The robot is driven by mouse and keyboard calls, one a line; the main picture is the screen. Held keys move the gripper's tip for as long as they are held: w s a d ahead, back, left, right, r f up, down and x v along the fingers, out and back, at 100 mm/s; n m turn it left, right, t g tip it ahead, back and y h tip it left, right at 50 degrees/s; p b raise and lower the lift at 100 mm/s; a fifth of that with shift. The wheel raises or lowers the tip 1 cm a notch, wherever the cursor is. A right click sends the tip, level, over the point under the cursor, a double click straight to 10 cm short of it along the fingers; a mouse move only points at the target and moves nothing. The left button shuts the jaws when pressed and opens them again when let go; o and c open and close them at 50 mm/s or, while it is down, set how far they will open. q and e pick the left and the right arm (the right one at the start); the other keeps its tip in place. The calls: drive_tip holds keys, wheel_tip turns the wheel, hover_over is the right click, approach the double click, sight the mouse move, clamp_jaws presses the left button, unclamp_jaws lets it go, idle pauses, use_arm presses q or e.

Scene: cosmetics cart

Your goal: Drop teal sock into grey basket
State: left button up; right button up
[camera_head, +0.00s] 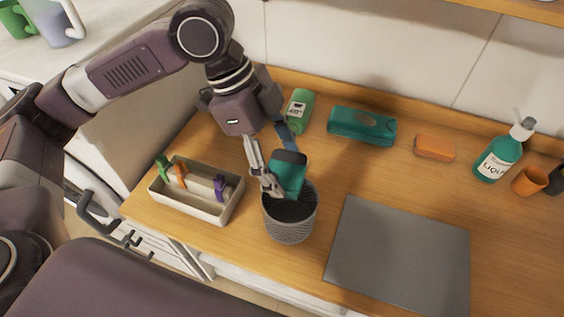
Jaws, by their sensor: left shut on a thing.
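The teal sock (287,178) has a dark top end. My left gripper (272,178) is shut on it and points down. The sock hangs over the grey basket (290,228), a round woven one near the counter's front edge. In this view the sock's lower end overlaps the basket's back rim; I cannot tell how far it is inside the opening. The visible inside of the basket is dark. My right gripper is not in view.
A beige tray (208,211) with several coloured clips stands left of the basket, and a grey mat (402,255) lies to its right. Behind are a green container (298,111), a teal case (361,126), an orange block (434,148), a soap bottle (498,158) and an orange cup (530,181).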

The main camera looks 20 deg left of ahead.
use_arm(q)
drive_tip(key=o, duration=0.7)
drive_tip(key=shift+c, duration=0.2)
drive_tip(key=o, duration=0.5)
drive_tip(key=shift+c, duration=0.2)
drive_tip(key=shift+r, duration=0.15)
drive_tip(key=v, duration=1.1)
drive_tip(key=shift+a+r, duration=0.15)
drive_tip(key=shift+r, duration=0.2)
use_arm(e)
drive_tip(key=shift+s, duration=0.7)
